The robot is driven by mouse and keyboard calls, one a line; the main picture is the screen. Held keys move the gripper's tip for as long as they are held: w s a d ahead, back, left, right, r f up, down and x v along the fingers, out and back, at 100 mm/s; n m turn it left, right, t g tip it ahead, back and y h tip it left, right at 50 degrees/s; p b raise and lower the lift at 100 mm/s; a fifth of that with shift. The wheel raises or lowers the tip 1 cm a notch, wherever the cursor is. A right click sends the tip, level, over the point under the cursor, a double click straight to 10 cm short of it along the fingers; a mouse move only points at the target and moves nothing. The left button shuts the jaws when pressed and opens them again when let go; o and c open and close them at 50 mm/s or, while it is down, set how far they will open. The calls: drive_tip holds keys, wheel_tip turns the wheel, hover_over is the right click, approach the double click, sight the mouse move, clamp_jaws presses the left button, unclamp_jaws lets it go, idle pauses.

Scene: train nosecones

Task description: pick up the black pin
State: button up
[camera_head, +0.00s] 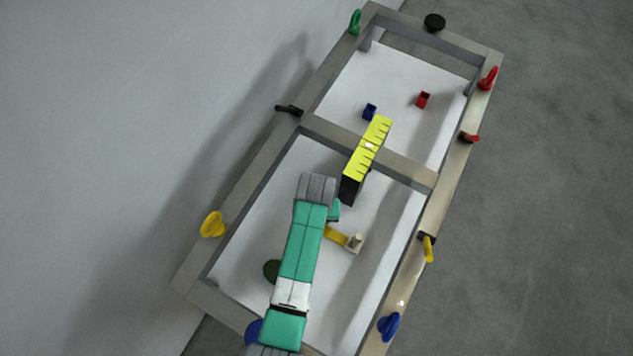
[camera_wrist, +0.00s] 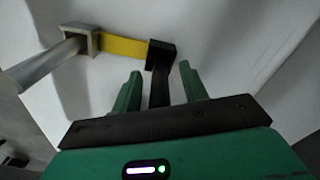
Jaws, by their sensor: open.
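My gripper (camera_wrist: 160,70) is open, its two green fingers apart on either side of a black bar (camera_wrist: 160,88). The bar runs from a black block (camera_wrist: 160,54) at the end of a yellow strip (camera_wrist: 122,46); I cannot tell whether this is the black pin. The fingers do not visibly grip it. In the head view a green finger (camera_head: 335,210) shows beside my arm, above the yellow strip (camera_head: 336,236); the black part is hidden there. A black handle-like piece (camera_head: 288,109) is on the frame's left rail, and a round black knob (camera_head: 434,21) is at its top end.
A tan square holder with a pale peg (camera_head: 355,243) is at the yellow strip's other end. Small blue (camera_head: 370,111) and red (camera_head: 423,99) cubes lie in the upper compartment. Coloured knobs line the rails.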

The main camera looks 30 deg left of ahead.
drive_tip(key=shift+f, duration=0.5)
clamp_jaws()
wheel_tip(320, 180, up, 10)
drive_tip(key=shift+r+p, duration=0.1)
drive_tip(key=shift+p, duration=0.7)
